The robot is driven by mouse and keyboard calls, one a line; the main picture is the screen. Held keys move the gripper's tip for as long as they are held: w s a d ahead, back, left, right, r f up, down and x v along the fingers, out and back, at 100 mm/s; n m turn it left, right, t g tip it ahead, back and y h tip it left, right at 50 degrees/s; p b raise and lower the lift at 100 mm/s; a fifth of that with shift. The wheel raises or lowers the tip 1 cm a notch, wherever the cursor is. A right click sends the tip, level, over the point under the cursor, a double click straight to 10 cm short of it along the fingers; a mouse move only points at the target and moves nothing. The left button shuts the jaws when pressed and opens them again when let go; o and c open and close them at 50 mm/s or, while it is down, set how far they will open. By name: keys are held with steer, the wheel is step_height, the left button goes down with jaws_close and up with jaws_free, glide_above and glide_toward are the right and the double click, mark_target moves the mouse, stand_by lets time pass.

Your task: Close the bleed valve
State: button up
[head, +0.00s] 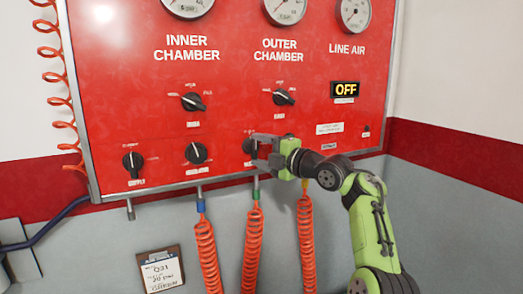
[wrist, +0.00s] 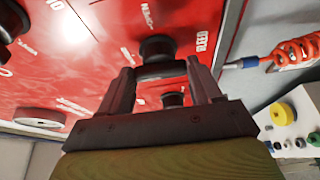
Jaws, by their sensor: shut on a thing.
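The bleed valve is a black rotary knob (head: 247,146) in the lower row of the red panel, third from the left. In the wrist view the knob (wrist: 157,46) stands between my fingertips, with a BLEED label beside it and an OPEN mark near it. My gripper (head: 259,149) reaches it from the right and is shut on it, as the wrist view of the gripper (wrist: 160,68) also suggests. The fingers partly cover the knob, so I cannot tell exactly where its pointer stands.
The supply knob (head: 133,162) and another knob (head: 196,153) sit to the left in the same row. The inner chamber knob (head: 193,101) and outer chamber knob (head: 284,97) are above. Orange coiled hoses (head: 252,245) hang below. A display (head: 345,90) reads OFF. A clipboard (head: 161,270) hangs low on the wall.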

stand_by(0.6)
steer(key=o, duration=1.1)
steer(key=shift+c, duration=0.2)
steer(key=shift+s+d+f+b, duration=0.1)
steer(key=shift+s+d+b, duration=0.15)
steer(key=shift+b, duration=0.2)
steer(key=b+v, duration=0.6)
steer(key=v, duration=0.9)
steer(key=shift+a, duration=0.1)
